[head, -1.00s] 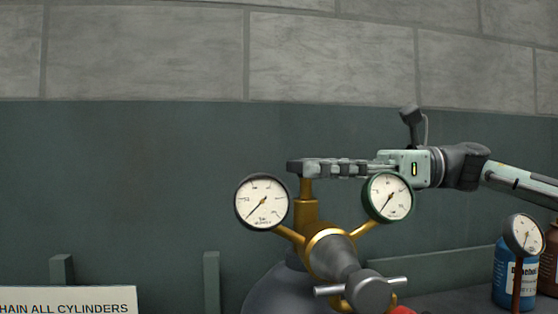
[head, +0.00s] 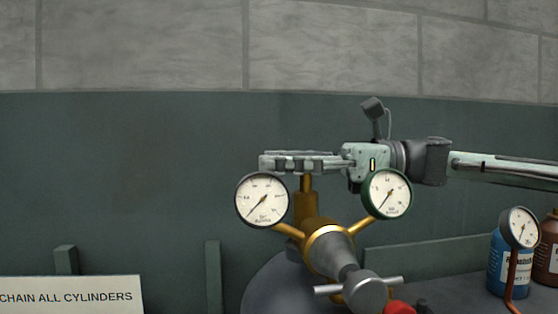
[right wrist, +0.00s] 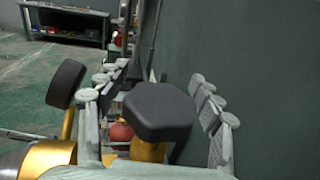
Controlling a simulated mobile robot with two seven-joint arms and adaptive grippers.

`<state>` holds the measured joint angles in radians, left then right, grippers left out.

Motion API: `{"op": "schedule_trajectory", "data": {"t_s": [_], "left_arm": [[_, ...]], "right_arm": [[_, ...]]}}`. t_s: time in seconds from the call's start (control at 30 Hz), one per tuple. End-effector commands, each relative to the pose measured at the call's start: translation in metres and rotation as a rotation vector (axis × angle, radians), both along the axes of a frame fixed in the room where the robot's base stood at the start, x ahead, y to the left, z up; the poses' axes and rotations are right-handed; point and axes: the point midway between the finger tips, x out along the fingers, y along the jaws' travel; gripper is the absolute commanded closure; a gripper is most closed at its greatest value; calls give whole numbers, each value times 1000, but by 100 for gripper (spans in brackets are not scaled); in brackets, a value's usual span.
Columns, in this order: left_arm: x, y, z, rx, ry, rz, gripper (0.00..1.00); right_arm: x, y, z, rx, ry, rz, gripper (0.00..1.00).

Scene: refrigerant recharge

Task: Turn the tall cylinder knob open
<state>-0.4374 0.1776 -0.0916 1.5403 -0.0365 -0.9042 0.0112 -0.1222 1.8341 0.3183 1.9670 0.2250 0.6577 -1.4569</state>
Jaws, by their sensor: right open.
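The tall cylinder (head: 275,285) stands at the lower middle of the head view, with a brass valve stem (head: 306,190) rising from it. Its dark, rounded-square knob (right wrist: 158,108) sits on the brass in the right wrist view; in the head view it is mostly hidden by my fingers. My right gripper (head: 268,162) comes in level from the right at the top of the stem. It is open, with one finger on each side of the knob. The right wrist view shows a gap at the right finger; contact on the left is unclear. My left gripper is not in view.
Two round gauges (head: 262,199) (head: 387,193) and a T-handled regulator (head: 366,290) stand in front of the stem. A blue bottle (head: 497,270), a brown bottle (head: 547,260) and a small gauge (head: 520,228) are at right. A sign (head: 70,296) is at lower left.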

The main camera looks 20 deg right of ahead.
Motion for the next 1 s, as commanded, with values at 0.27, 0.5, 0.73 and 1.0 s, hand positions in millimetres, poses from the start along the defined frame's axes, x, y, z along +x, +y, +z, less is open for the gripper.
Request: {"op": "schedule_trajectory", "data": {"t_s": [0.27,0.5,0.73,1.0], "left_arm": [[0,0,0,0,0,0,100],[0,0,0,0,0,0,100],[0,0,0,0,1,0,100],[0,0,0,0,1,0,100]], "right_arm": [[0,0,0,0,0,0,63],[0,0,0,0,0,0,87],[0,0,0,0,0,0,91],[0,0,0,0,1,1,92]]}}
